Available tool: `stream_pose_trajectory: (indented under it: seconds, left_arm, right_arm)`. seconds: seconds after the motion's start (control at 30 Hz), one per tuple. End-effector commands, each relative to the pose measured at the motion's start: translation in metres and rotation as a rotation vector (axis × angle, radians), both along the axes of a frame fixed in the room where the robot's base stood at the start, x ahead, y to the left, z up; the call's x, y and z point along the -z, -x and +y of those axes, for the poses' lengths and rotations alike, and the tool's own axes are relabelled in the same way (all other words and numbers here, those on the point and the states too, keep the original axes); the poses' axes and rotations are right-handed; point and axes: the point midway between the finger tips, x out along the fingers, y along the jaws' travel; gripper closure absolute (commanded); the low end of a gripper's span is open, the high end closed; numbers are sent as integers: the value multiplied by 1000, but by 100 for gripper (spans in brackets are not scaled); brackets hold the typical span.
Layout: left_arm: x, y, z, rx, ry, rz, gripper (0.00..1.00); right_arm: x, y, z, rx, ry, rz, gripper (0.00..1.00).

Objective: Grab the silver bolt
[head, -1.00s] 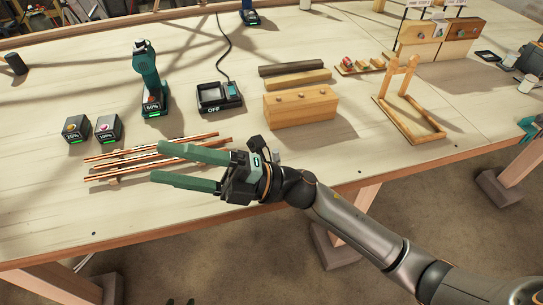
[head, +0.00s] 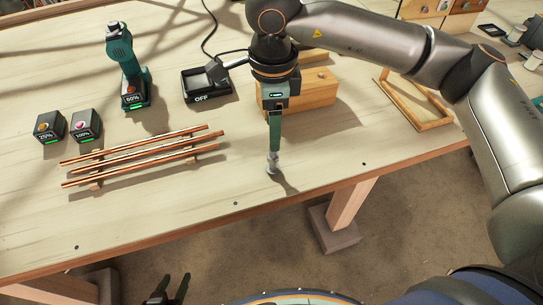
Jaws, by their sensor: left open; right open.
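The silver bolt (head: 271,166) stands on the bench top near its front edge, a small grey shape under my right gripper. My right gripper (head: 275,148) points straight down with its fingertips at the bolt. I see its fingers edge-on, so one hides the other and I cannot tell whether they touch the bolt. It is open. The upper part of the bolt is partly hidden by the finger. My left gripper (head: 166,290) is open and empty at the bottom of the view, off the front of the bench.
Copper-coloured laths (head: 145,158) lie left of the bolt. Behind are a green drill (head: 122,60), a charger (head: 205,90), two batteries (head: 85,125) and a wooden block (head: 315,92). A wooden frame (head: 420,108) lies to the right. The front strip of the bench is mostly clear.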

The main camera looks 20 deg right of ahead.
Motion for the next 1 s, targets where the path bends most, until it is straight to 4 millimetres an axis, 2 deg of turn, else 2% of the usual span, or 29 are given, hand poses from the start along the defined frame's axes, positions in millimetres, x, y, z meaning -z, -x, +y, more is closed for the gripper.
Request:
stream_pose_trajectory:
  seconds: [0.1, 0.3, 0.47, 0.8, 1.0]
  left_arm:
    - [-3, 0, 0, 0, 0, 1, 50]
    - [-6, 0, 0, 0, 0, 1, 50]
    - [-8, 1, 0, 0, 0, 1, 50]
    - [-17, 1, 0, 1, 0, 3, 50]
    - [-17, 1, 0, 1, 0, 3, 50]
  right_arm:
    - [23, 2, 0, -1, 0, 8, 35]
    - [53, 2, 0, -2, -2, 7, 35]
    - [64, 1, 0, -2, -3, 6, 35]
    - [108, 2, 0, -3, -5, 6, 35]
    - [113, 1, 1, -3, -7, 5, 35]
